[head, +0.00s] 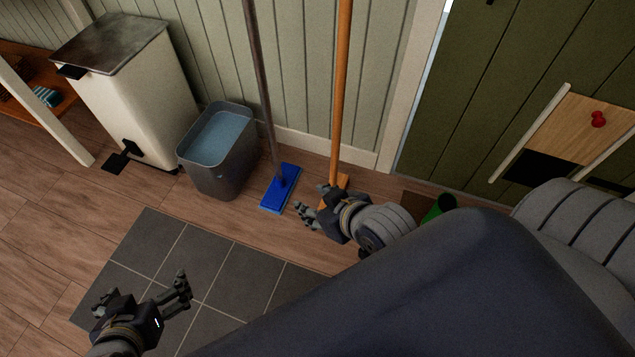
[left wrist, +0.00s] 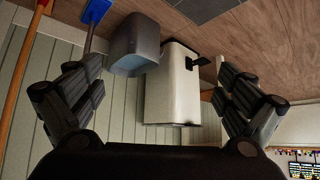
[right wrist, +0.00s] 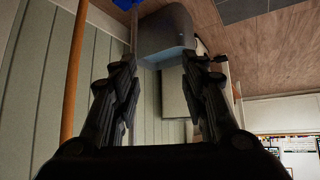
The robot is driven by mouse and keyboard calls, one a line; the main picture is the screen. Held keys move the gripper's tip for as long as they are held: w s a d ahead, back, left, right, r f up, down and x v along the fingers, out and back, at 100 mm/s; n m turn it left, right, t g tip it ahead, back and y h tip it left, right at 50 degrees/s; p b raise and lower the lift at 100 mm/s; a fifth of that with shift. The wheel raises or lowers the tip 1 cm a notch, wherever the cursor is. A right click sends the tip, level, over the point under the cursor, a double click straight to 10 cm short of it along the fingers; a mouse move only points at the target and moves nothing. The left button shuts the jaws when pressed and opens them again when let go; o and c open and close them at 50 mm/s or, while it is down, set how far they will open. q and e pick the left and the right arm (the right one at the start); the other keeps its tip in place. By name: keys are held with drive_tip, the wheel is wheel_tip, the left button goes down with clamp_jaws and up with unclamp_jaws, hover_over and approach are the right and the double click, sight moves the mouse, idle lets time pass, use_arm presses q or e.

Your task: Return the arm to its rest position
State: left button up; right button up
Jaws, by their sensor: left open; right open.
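My left gripper (head: 143,297) is at the lower left of the head view, above the dark floor tiles. It is open and empty, and its spread fingers also show in the left wrist view (left wrist: 160,105). My right gripper (head: 316,204) is in the middle of the head view, in front of the orange-handled broom (head: 341,90). It is open with nothing between its fingers, which also show in the right wrist view (right wrist: 160,95). Part of the right forearm is hidden behind my dark body.
A grey bucket with blue water (head: 216,170) stands by the wall, beside a white pedal bin (head: 135,100). A blue mop head (head: 280,188) rests on the floor near my right gripper. A green object (head: 440,207) is partly hidden by my body. The wooden floor at left is clear.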

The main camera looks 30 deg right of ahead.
drive_tip(key=shift+s+a+f+g, duration=0.2)
drive_tip(key=shift+s+a+g, duration=0.1)
drive_tip(key=shift+s, duration=0.25)
use_arm(q)
drive_tip(key=shift+w, duration=0.15)
use_arm(e)
drive_tip(key=shift+w, duration=0.1)
